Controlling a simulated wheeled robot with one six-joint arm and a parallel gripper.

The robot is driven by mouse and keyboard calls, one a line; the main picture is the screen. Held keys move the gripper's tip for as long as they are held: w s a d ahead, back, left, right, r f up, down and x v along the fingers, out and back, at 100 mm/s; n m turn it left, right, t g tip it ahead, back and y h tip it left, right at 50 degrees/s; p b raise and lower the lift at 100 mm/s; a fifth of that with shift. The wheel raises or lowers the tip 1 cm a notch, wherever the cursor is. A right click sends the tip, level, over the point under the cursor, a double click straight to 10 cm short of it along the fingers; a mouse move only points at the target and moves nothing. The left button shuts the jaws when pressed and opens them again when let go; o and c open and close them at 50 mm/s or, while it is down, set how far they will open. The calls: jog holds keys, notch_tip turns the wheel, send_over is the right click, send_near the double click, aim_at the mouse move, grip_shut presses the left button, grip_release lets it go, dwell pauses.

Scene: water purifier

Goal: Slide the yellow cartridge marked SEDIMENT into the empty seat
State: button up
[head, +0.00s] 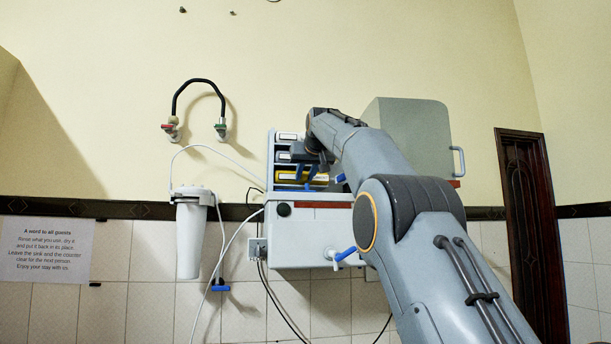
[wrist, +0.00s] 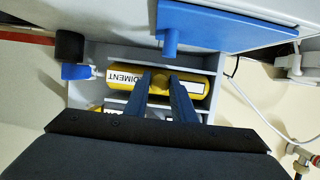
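The yellow SEDIMENT cartridge (wrist: 208,84) has a white label reading "DIMENT"; the rest of the word is hidden. It lies across a slot of the grey purifier cabinet (wrist: 222,62). In the head view the yellow cartridge (head: 288,176) is at the lowest shelf, partly behind my gripper (head: 312,170). In the wrist view my gripper (wrist: 160,80) has one finger on each side of the cartridge's round yellow knob, with no clear gap. How deep the cartridge sits, and the seat behind it, are hidden.
Other cartridges (head: 290,136) occupy the shelves above. The open grey cover (head: 415,135) stands at the right. A white filter housing (head: 190,235) with hoses hangs at the left.

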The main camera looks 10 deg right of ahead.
jog(key=o, duration=0.5)
jog(key=shift+s, duration=0.1)
jog(key=shift+b+v, duration=2.15)
jog(key=shift+v, duration=1.75)
